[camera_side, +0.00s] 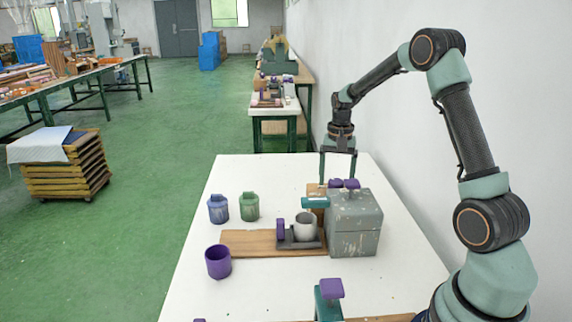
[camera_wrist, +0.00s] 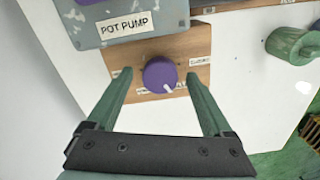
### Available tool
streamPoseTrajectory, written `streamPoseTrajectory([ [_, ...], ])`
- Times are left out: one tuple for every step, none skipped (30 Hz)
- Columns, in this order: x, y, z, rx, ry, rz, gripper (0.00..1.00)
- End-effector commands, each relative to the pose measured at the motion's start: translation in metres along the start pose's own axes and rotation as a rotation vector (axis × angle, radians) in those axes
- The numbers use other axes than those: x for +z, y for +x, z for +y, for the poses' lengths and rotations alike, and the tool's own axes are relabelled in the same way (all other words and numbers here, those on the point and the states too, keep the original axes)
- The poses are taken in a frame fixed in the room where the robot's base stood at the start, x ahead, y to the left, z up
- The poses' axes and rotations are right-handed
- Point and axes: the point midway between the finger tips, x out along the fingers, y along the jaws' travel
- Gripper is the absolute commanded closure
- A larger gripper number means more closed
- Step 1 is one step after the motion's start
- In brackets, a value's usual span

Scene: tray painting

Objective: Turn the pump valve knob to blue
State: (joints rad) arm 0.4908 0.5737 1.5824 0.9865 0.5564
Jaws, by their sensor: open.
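The pump valve knob (camera_wrist: 160,74) is a round purple knob with a white pointer mark, on a wooden panel (camera_wrist: 202,50) with small labels around it, in the wrist view. Its pointer is toward the lower right. The label words are too small to read surely. My gripper (camera_wrist: 158,78) is open, with one green finger on each side of the knob and a gap on both sides.
The grey box's "POT PUMP" label (camera_wrist: 127,27) shows in the wrist view. The table's left side has free room.

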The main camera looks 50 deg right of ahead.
Motion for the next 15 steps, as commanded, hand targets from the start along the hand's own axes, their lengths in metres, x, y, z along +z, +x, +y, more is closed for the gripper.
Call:
streamPoseTrajectory([
  [-0.001,-0.005,-0.001,-0.002,0.000,0.003,0.15],
  [-0.001,-0.009,-0.001,-0.003,0.000,0.004,0.15],
  [-0.001,-0.015,-0.001,-0.003,0.000,0.005,0.15],
  [-0.001,-0.020,-0.001,-0.003,0.000,0.005,0.15],
  [-0.001,-0.025,-0.001,-0.003,0.000,0.005,0.15],
  [-0.001,-0.033,-0.001,-0.004,0.000,0.006,0.15],
  [-0.001,-0.040,-0.001,-0.004,0.000,0.006,0.15],
  [-0.001,-0.046,-0.001,-0.004,0.000,0.007,0.15],
  [-0.001,-0.055,-0.001,-0.004,0.000,0.006,0.15],
  [-0.001,-0.061,-0.001,-0.004,0.000,0.007,0.15],
  [-0.001,-0.067,-0.001,-0.004,0.000,0.007,0.15],
  [-0.001,-0.075,0.000,-0.003,0.000,0.006,0.15],
  [-0.001,-0.081,-0.001,-0.004,0.000,0.006,0.15],
  [-0.001,-0.086,-0.001,-0.004,0.000,0.006,0.15],
  [-0.001,-0.092,-0.001,-0.003,0.000,0.005,0.15],
])
